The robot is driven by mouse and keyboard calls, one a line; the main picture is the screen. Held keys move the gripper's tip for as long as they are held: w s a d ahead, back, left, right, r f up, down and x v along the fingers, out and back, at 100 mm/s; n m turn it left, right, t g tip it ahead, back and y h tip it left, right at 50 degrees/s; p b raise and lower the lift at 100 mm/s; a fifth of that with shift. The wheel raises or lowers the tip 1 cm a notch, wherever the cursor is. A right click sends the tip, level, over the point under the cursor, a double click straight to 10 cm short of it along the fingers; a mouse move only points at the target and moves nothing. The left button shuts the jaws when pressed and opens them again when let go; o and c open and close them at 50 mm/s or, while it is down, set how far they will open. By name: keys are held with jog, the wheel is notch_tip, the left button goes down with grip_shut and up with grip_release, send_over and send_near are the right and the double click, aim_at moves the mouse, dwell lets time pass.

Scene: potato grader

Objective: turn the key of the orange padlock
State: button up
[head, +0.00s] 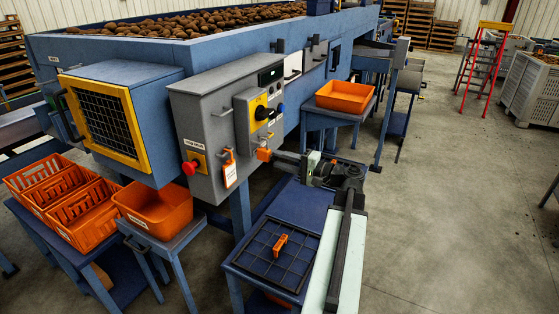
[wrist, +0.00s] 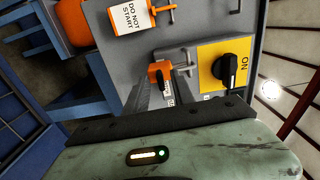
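The orange padlock (head: 264,154) is at the lower right of the grey control box. In the wrist view the padlock (wrist: 159,70) hangs from a grey hasp (wrist: 181,70) beside the yellow switch plate (wrist: 217,65). A small dark part, which may be the key, and a white tag (wrist: 168,101) show below its orange body. My gripper (head: 279,156) reaches the padlock from the right. Its fingers (wrist: 163,90) stand apart on either side of the padlock's lower part. Whether they touch anything is unclear.
An orange "do not start" tag (wrist: 131,14) hangs nearby on the box. A red button (head: 189,168) is at the box's left. An orange object (head: 280,244) lies on the dark gridded tray (head: 255,262) below.

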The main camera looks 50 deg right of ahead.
jog(key=v, duration=0.7)
jog(key=w+a+f+n+g+y, duration=0.2)
jog(key=w+a+f+n+g, duration=0.15)
jog(key=w+a+f, duration=0.5)
jog(key=w+a+f+n+g+y, duration=0.1)
jog(key=w+a+f+n+g, duration=0.3)
jog(key=a, duration=0.8)
jog(key=a+f+n+g+h+p, duration=0.1)
jog(key=a+f+n+g+h, duration=0.2)
jog(key=a, duration=1.1)
jog(key=a+f+n+g+h+p, duration=0.1)
jog(key=a+f+n+g+h, duration=0.3)
jog(key=a, duration=1)
notch_tip(320, 180, down, 2)
jog(key=g, duration=0.3)
jog(key=shift+a+f, duration=0.15)
jog(key=shift+f, duration=0.05)
